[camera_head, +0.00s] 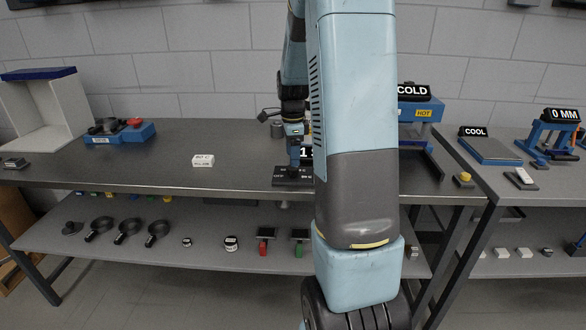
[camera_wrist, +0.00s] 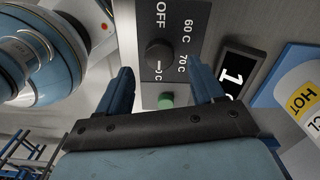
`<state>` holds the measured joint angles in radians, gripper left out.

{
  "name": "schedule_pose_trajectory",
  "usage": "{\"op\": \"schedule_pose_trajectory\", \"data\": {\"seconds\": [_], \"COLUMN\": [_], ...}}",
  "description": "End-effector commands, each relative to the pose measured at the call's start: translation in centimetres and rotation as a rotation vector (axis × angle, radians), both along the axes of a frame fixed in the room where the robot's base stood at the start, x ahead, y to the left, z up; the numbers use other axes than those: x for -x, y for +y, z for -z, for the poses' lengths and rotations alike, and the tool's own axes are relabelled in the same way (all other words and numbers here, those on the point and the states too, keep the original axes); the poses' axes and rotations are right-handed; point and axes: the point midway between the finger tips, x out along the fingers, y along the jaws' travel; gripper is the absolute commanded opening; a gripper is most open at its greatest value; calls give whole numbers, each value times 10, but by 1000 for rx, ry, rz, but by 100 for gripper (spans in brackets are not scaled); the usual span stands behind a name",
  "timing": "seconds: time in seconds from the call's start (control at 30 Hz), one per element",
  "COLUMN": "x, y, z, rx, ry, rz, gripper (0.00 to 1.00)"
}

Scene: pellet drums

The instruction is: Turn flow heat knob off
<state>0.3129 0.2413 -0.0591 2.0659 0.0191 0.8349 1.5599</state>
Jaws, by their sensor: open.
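The dark round knob (camera_wrist: 159,56) sits on a dark grey panel (camera_wrist: 189,47) in the wrist view. Around it are the labels OFF, 60 C and 70 C, plus one below, partly unreadable, ending in "0 C". A pale mark lies at the knob's lower edge, towards that label. My gripper (camera_wrist: 163,78) is open, its blue fingers apart on either side of the knob's lower area. I cannot tell whether they touch the panel. In the head view my gripper (camera_head: 294,165) is over the small dark panel (camera_head: 292,180), where the knob is hidden.
A green button (camera_wrist: 165,101) lies below the knob, between the fingers.

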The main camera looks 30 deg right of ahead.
Motion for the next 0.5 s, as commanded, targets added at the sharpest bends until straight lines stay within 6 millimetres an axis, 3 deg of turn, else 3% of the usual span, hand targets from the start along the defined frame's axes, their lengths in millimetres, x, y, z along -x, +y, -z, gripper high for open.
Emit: {"op": "schedule_pose_trajectory", "data": {"seconds": [0.2, 0.5], "x": [1, 0], "y": [0, 0], "z": [35, 56], "rx": [-1, 0], "ry": [4, 0], "rz": [-1, -1], "gripper": [67, 67]}}
